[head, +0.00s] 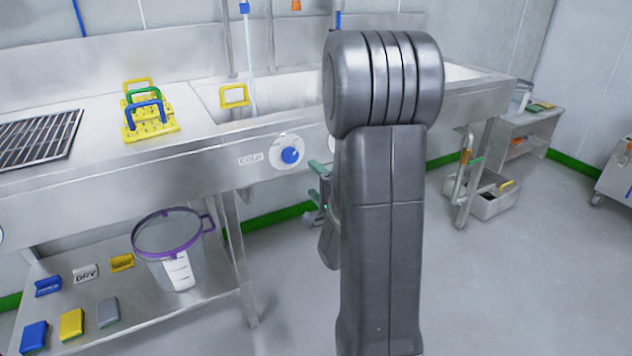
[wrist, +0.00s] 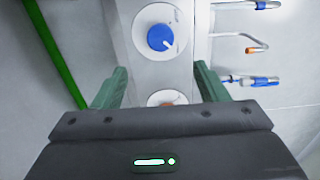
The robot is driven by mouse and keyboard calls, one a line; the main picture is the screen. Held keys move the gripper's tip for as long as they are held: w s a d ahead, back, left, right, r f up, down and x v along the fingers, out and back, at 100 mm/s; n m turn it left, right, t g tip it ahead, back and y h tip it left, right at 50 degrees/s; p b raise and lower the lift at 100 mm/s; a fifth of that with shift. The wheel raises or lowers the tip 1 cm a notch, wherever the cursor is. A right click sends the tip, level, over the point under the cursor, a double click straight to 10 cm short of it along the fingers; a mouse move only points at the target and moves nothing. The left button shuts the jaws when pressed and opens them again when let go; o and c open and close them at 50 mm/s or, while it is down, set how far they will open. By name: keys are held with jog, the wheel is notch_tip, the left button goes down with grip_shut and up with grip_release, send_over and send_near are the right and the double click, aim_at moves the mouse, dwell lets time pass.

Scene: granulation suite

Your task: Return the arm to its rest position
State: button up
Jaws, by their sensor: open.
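My gripper (wrist: 152,88) is open in the wrist view, with its two green fingers spread apart and nothing between them but the view of the sink front. The blue knob (head: 290,155) sits beside a COLD label.
A steel sink counter (head: 200,165) runs behind my arm, with yellow, green and blue handled items (head: 150,125) on it. A clear bucket with a purple rim (head: 172,250) stands on the lower shelf (head: 120,290). A grey bin (head: 490,205) is on the floor at right. Open floor lies right of my arm.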

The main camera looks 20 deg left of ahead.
aim_at(291, 157)
jog(key=shift+w, duration=0.1)
dwell(0.3)
jog(key=b+x, duration=0.1)
jog(key=x, duration=1.2)
jog(key=shift+w+a, duration=0.25)
jog(key=shift+a, duration=0.05)
jog(key=shift+s+d, duration=0.1)
